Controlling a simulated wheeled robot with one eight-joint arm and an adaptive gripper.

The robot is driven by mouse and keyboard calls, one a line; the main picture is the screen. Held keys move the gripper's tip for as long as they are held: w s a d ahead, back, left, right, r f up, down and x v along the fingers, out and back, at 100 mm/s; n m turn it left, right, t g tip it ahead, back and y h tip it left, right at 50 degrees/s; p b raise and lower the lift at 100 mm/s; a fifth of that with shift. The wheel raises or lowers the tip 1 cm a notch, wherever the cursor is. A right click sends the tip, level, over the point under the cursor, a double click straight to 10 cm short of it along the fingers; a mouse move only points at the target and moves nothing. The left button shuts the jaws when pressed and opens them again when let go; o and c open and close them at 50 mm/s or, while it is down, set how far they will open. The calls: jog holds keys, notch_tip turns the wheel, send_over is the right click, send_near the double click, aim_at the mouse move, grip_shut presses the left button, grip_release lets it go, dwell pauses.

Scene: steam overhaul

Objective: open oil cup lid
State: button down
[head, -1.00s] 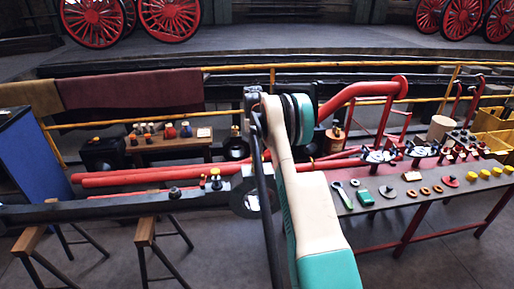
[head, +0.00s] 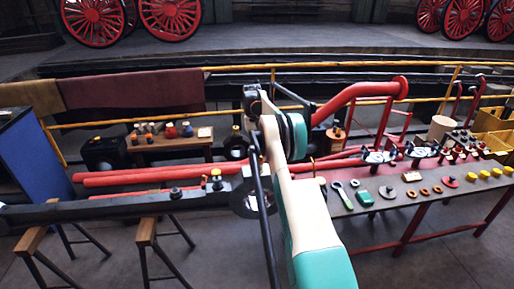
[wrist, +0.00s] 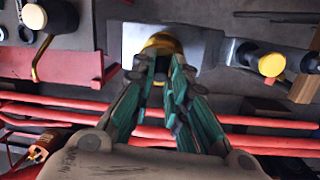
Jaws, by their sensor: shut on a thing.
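In the wrist view, a brass-yellow rounded piece (wrist: 161,43), apparently the oil cup lid, sits over a pale metal block. My gripper (wrist: 163,62) has its fingertips closed together at its near edge, covering part of it. I cannot tell whether the lid is tilted or open. In the head view my arm hides the gripper and this cup. A second yellow-capped dark fitting (wrist: 270,64) stands apart to the right in the wrist view; it appears in the head view on the dark rod (head: 216,174).
Red pipes (head: 150,180) run behind the rod. A blue panel (head: 30,160) is at the left.

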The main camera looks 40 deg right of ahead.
jog(key=c, duration=1.6)
grip_release()
jog(key=shift+o, duration=0.2)
notch_tip(320, 180, up, 7)
jog(key=w, duration=0.1)
jog(key=shift+w+r, duration=0.15)
jog(key=shift+r, duration=0.05)
jog(key=shift+d, duration=0.1)
